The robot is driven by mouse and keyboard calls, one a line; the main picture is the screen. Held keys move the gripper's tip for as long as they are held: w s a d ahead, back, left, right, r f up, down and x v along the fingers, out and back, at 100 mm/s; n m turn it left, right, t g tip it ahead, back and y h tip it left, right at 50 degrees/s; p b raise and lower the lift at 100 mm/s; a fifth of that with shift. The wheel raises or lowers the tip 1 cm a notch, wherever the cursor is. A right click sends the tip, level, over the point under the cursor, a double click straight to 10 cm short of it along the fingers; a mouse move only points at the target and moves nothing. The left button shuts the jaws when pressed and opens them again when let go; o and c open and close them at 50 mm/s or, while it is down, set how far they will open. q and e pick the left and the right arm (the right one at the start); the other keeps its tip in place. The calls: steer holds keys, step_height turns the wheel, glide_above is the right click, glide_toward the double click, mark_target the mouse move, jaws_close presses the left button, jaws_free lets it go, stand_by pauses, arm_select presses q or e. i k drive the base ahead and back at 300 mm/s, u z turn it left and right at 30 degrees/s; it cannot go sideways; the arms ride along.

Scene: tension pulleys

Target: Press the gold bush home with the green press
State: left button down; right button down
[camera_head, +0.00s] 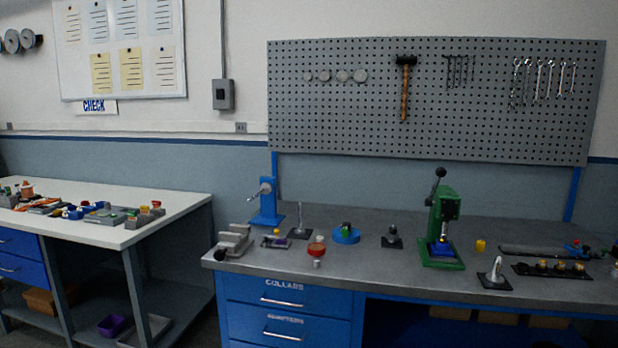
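The green press (447,212) stands on the grey workbench, right of centre, with its black-knobbed lever raised. A blue block (441,248) sits on its base under the ram. Whether a bush is in that block is too small to tell. A small yellow-gold cylinder (480,245) stands on the bench just right of the press, apart from it. Several more gold pieces sit in a dark rack (526,270) at the front right; I cannot tell which piece is the gold bush. Neither of my grippers is in view.
A blue stand press (267,203), a grey vise (234,241), a red cup (317,247), a blue round dish (346,236) and dark-based posts occupy the bench's left and middle. A metal post (495,272) stands at the front, right of the press. A white table (170,204) is at left.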

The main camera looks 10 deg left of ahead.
mark_target(440, 172)
steer(key=u, duration=3.15)
steer(key=i, duration=0.1)
steer(key=z, duration=2.55)
steer(key=i, duration=0.95)
steer(key=z, duration=0.7)
